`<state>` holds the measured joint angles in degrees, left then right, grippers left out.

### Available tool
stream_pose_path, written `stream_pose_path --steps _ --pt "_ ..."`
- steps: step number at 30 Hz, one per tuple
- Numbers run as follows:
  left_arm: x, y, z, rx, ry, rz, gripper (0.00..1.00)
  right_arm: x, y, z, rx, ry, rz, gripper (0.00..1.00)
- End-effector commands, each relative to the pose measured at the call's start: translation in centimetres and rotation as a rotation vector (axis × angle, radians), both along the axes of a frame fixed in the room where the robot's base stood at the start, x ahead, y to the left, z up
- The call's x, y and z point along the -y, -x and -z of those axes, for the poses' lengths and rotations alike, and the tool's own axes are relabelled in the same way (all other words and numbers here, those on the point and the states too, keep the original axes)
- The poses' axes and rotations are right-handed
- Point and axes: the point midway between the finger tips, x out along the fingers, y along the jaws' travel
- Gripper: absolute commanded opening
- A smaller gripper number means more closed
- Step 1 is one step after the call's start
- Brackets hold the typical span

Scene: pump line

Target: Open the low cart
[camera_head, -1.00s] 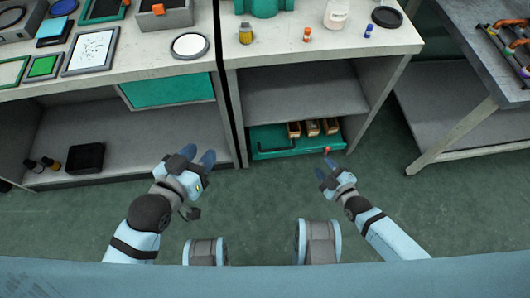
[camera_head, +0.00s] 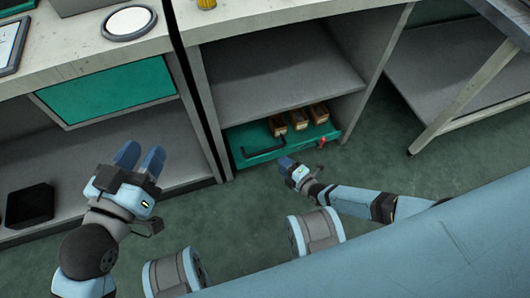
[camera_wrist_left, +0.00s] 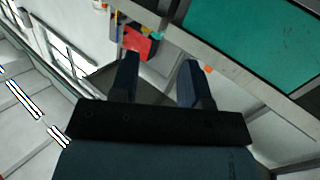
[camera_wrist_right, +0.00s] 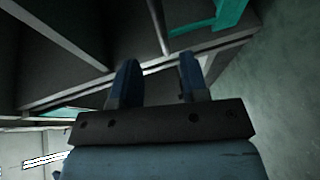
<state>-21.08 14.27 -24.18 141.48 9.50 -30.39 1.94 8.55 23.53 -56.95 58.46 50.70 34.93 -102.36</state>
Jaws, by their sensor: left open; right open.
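The low cart is a teal tray (camera_head: 249,137) on the bottom level of the grey cabinet. It has a dark bar handle (camera_head: 264,151) on its front left and a small red piece (camera_head: 322,142) at its front right. My right gripper (camera_head: 288,163) is open and empty, low in front of the cart and apart from the handle, its fingers overlapping in the head view. A teal part (camera_wrist_right: 230,14), perhaps the cart, shows at the top of the right wrist view. My left gripper (camera_head: 140,158) is open and empty in front of the left cabinet.
Several brown boxes (camera_head: 298,119) stand in the cart. A teal drawer front (camera_head: 108,90) is under the left counter. A black bin (camera_head: 29,205) sits on the low left shelf. A metal table (camera_head: 450,90) stands at the right.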

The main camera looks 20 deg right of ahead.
Motion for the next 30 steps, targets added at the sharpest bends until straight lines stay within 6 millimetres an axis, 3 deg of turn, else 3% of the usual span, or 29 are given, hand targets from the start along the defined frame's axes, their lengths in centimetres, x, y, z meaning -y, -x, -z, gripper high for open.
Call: stream_pose_path --steps 6,12,18,26,27,30 --pt "-0.7 -1.2 0.4 0.138 -0.079 -0.005 0.43 -2.1 -4.5 1.4 0.003 -0.001 -0.001 0.41" --pt "-1.2 -1.9 0.1 0.239 -0.138 -0.011 0.43 -3.5 -7.3 1.8 0.0 -0.001 -0.002 0.41" --pt "-1.4 -2.3 -0.4 0.29 -0.161 -0.017 0.43 -4.0 -8.5 1.9 -0.001 0.0 -0.001 0.41" --pt "-1.5 -2.2 -0.7 0.303 -0.17 -0.014 0.43 -4.0 -8.6 1.8 -0.002 0.0 -0.001 0.41" --pt "-1.5 -2.2 -0.7 0.303 -0.171 -0.012 0.43 -4.0 -8.6 1.8 -0.002 0.0 -0.001 0.39" --pt "-1.5 -2.1 -0.6 0.302 -0.172 -0.012 0.43 -4.0 -8.6 1.8 -0.002 0.0 -0.001 0.16"
